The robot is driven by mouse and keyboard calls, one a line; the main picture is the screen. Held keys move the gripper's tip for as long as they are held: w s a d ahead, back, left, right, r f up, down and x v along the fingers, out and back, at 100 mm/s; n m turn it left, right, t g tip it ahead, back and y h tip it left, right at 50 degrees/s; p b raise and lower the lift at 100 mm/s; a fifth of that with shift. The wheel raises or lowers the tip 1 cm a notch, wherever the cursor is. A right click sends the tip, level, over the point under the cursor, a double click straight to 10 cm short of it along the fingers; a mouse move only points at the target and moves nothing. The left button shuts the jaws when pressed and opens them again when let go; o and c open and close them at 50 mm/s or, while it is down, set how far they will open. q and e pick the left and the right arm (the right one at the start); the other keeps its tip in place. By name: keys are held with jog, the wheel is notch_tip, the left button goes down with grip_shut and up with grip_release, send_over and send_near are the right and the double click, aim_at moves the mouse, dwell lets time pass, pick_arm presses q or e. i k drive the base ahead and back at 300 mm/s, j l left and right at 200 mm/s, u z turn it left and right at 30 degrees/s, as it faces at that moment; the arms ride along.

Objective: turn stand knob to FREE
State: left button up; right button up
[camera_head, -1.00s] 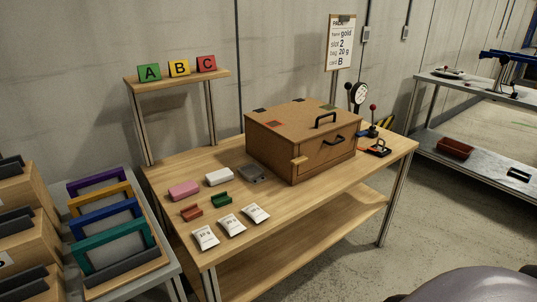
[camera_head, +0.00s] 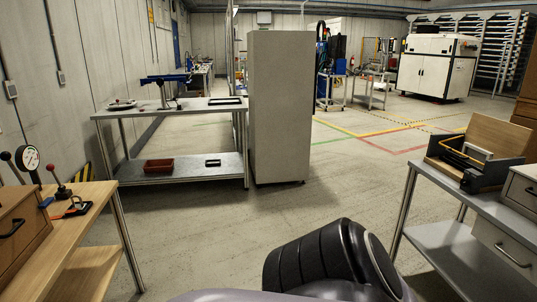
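I cannot make out a knob marked FREE anywhere. A dark stand with a blue bar on top (camera_head: 166,79) is on the far metal table, too small to read any knob or lettering on it. On the wooden table at the left edge, a round dial gauge (camera_head: 28,157) stands beside a black ball-topped lever (camera_head: 6,156) and a red ball-topped lever (camera_head: 54,162). Neither of my grippers shows. A dark, ribbed part of my own body fills the lower middle.
The wooden table (camera_head: 88,215) holds a wooden box (camera_head: 22,225) at left. The far metal table (camera_head: 190,112) has a red bin (camera_head: 159,169) on its lower shelf. A tall grey cabinet (camera_head: 279,105) stands right of it. A grey bench (camera_head: 448,205) is at right. Floor between is open.

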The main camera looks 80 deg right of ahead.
aim_at(464, 182)
jog(key=z, duration=3.95)
jog(key=i+j+z, duration=0.15)
jog(key=i, duration=0.35)
jog(key=i+j+z, duration=0.15)
jog(key=i, duration=0.3)
jog(key=i+j+z, duration=0.1)
jog(key=i+j, duration=0.15)
jog(key=i, duration=0.25)
